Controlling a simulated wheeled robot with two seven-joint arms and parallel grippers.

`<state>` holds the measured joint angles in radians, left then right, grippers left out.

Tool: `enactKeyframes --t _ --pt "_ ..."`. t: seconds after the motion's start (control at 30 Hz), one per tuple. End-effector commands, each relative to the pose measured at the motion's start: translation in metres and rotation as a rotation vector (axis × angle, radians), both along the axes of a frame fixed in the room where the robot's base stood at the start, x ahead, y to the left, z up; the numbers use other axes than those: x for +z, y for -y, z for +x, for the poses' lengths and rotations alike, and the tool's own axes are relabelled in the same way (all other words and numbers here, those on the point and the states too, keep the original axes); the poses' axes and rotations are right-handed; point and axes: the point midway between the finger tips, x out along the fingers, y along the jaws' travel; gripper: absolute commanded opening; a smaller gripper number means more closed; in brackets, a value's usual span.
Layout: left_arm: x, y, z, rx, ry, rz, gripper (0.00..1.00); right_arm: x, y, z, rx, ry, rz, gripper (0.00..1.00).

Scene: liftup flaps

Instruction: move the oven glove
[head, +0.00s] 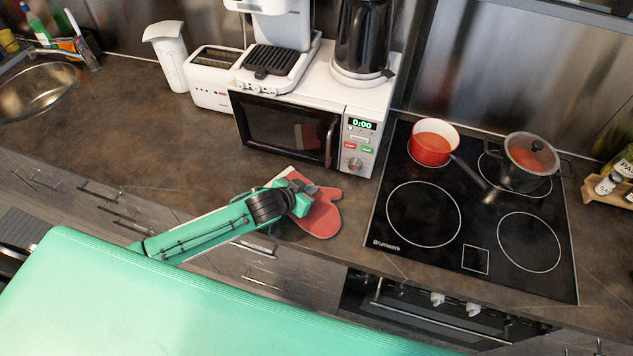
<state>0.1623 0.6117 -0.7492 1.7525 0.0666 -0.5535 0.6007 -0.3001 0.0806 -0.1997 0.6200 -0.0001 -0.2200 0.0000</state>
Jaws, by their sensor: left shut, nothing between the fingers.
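The red oven glove (322,217) lies on the brown countertop in front of the microwave, just left of the cooktop. My left arm comes in from the left, and its gripper (312,190) is over the glove's upper left part, hiding some of it. The left fingers are shut with nothing between them. Whether they touch the glove cannot be told. My right gripper is not in view.
The white microwave (359,140) stands behind the glove. The black cooktop (470,215) on the right carries a red saucepan (431,150) and a dark lidded pot (515,170). The countertop (130,130) to the left is clear up to the sink (40,90).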

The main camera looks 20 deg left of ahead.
Motion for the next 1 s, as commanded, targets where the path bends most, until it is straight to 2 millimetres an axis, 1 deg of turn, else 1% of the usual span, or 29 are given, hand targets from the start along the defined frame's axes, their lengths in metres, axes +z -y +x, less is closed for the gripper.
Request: enactKeyframes --t 0.03,0.13,0.3,0.43,0.5,0.57,0.8,1.0 --pt "-0.005 -0.003 -0.006 0.004 -0.022 0.01 0.0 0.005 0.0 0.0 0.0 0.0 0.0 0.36" --pt "0.004 -0.003 -0.006 0.004 -0.022 0.01 0.0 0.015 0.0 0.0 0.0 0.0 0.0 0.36" --pt "0.006 -0.003 -0.004 0.004 -0.016 0.007 0.0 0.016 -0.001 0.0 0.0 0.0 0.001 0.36" --pt "0.01 -0.005 -0.001 0.004 -0.02 0.011 0.0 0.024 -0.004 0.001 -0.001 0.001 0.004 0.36" --pt "0.004 -0.01 -0.011 0.003 -0.02 0.01 0.0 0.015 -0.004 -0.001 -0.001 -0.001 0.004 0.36" --pt "0.003 -0.013 -0.02 0.002 -0.019 0.009 0.0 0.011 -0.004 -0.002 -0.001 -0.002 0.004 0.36" --pt "0.004 -0.03 -0.06 0.002 -0.018 0.009 0.0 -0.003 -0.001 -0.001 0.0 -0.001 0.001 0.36" --pt "0.006 -0.043 -0.088 0.001 -0.016 0.009 0.0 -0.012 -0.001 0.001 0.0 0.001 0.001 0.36"
